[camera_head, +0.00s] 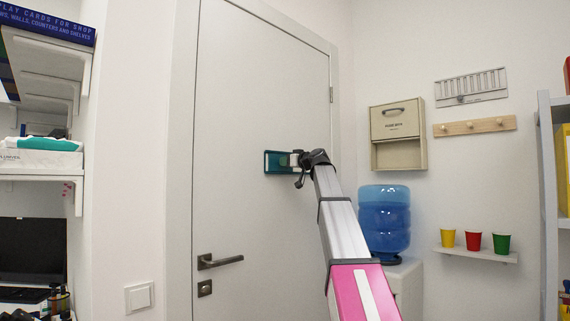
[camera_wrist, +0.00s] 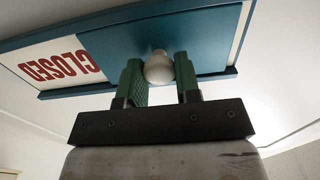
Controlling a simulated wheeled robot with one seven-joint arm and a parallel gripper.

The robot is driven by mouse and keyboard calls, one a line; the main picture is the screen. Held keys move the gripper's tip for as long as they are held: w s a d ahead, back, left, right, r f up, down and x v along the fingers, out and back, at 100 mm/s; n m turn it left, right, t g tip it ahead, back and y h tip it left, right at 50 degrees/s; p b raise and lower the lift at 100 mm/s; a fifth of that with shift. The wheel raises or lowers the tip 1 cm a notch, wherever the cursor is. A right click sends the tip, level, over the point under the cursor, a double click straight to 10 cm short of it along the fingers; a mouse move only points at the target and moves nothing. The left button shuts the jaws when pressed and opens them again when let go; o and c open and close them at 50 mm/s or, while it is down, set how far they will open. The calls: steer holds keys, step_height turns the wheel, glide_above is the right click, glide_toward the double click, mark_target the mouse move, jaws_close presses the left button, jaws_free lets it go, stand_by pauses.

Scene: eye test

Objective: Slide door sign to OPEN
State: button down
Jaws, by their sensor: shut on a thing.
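The door sign (camera_head: 277,163) is a small teal frame on the white door (camera_head: 255,90). In the wrist view the sign (camera_wrist: 205,38) is close up, with red "CLOSED" lettering (camera_wrist: 60,67) on a white panel at its left. A teal sliding cover with a round pale knob (camera_wrist: 158,68) sits to the right of the lettering, and a narrow white strip shows at the sign's right end. My gripper (camera_wrist: 160,80) has its two green fingers on either side of the knob, shut on it. In the head view my gripper (camera_head: 297,159) is at the sign's right part.
A dark door handle (camera_head: 220,261) is low on the door's left. A water cooler bottle (camera_head: 384,222), a beige wall box (camera_head: 397,135), a peg rail (camera_head: 474,126) and a small shelf with cups (camera_head: 475,253) are to the right of my arm. Shelves stand at far left.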

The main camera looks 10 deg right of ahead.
steer(key=w+d, duration=0.8)
steer(key=d, duration=0.3)
steer(key=shift+d, duration=0.15)
steer(key=shift+w, duration=0.1)
steer(key=c, duration=0.8)
jaws_free()
steer(key=shift+d, duration=0.1)
steer(key=v, duration=1)
steer(key=shift+s+d, duration=0.2)
steer(key=shift+s, duration=0.15)
